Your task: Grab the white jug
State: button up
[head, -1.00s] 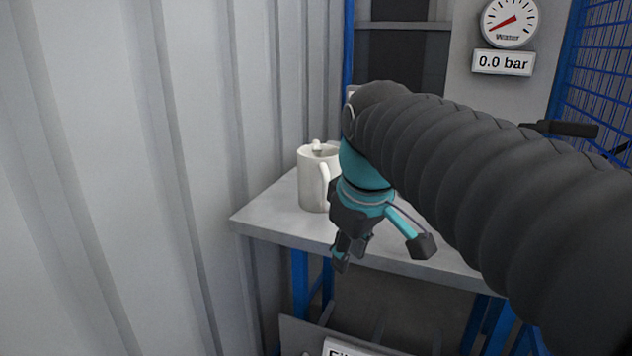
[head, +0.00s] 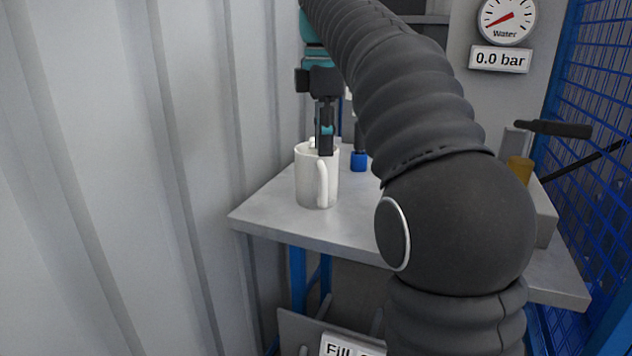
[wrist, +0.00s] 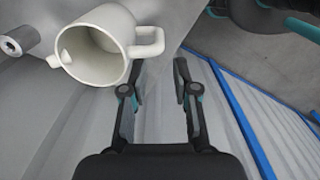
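The white jug (head: 309,182) stands upright on the grey table near its left end, with its handle (head: 322,184) toward me. In the wrist view the jug (wrist: 92,62) is at upper left, open mouth facing the camera, its handle pointing right toward the space ahead of the fingers. My gripper (head: 325,150) points down, its fingertips overlapping the jug's near rim in the head view. In the wrist view my gripper (wrist: 158,68) has its two fingers apart with nothing between them. I cannot tell the exact height of the fingertips over the handle.
A blue-based item (head: 358,161) stands behind the jug to the right. A yellow-brown cylinder (head: 520,170) is at the table's right. A corrugated wall (head: 130,180) is close on the left, and blue mesh (head: 590,150) on the right. A gauge (head: 507,20) hangs behind.

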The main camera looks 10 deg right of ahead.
aim_at(324, 175)
notch_tip(324, 175, down, 7)
jog(key=shift+f+b, duration=0.15)
jog(key=shift+b, duration=0.65)
jog(key=shift+d+f+b, duration=0.2)
jog(key=shift+f+b, duration=0.35)
jog(key=shift+f, duration=2.1)
grip_shut()
